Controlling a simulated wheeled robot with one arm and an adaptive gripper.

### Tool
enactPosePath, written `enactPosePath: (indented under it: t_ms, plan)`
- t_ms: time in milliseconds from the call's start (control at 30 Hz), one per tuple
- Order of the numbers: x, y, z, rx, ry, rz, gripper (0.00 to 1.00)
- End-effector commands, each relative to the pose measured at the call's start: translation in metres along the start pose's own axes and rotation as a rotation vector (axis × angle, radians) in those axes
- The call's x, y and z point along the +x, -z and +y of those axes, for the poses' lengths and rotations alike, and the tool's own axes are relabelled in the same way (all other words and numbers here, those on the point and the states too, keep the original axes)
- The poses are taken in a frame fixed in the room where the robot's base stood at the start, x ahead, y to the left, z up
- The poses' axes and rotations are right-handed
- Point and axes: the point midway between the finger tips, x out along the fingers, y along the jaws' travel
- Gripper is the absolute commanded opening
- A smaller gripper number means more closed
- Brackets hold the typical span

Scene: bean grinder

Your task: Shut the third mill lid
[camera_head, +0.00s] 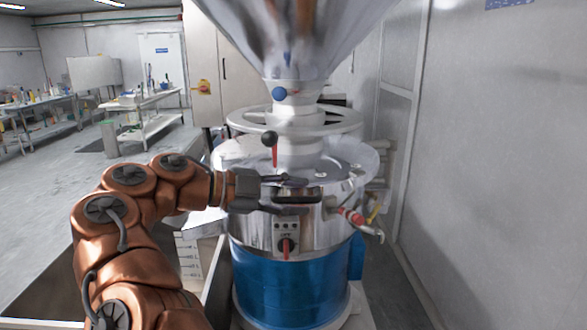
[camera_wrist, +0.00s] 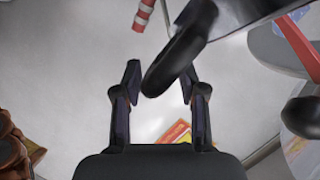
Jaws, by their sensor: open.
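The mill (camera_head: 290,275) has a blue lower body, a chrome upper band and a metal top under a large hopper. I cannot tell which part is the third lid, nor whether it is shut. My gripper (camera_head: 300,196) is open at the front of the chrome band, reaching in from the left, one finger above the other. In the wrist view, a dark rounded handle (camera_wrist: 176,62) shows between the open fingertips of my gripper (camera_wrist: 162,82), close to the right one. I cannot tell if they touch. The handle's far end joins a grey metal part.
A handwheel (camera_head: 245,120) circles the neck below the hopper (camera_head: 295,40). A red lever with a black ball (camera_head: 269,138) stands above my gripper; a red-handled tap (camera_head: 352,217) sticks out right. A wall (camera_head: 500,150) is close on the right. Open floor (camera_head: 60,190) lies left.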

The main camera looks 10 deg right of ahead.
Motion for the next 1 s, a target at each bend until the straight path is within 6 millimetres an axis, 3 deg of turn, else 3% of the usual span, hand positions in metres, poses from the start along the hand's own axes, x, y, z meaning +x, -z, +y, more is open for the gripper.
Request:
enactPosePath:
  t_ms: [400,1000]
  plan:
    - [-0.01,0.026,-0.032,0.005,0.003,0.004,0.41]
    - [-0.021,0.052,-0.063,0.004,-0.001,0.001,0.41]
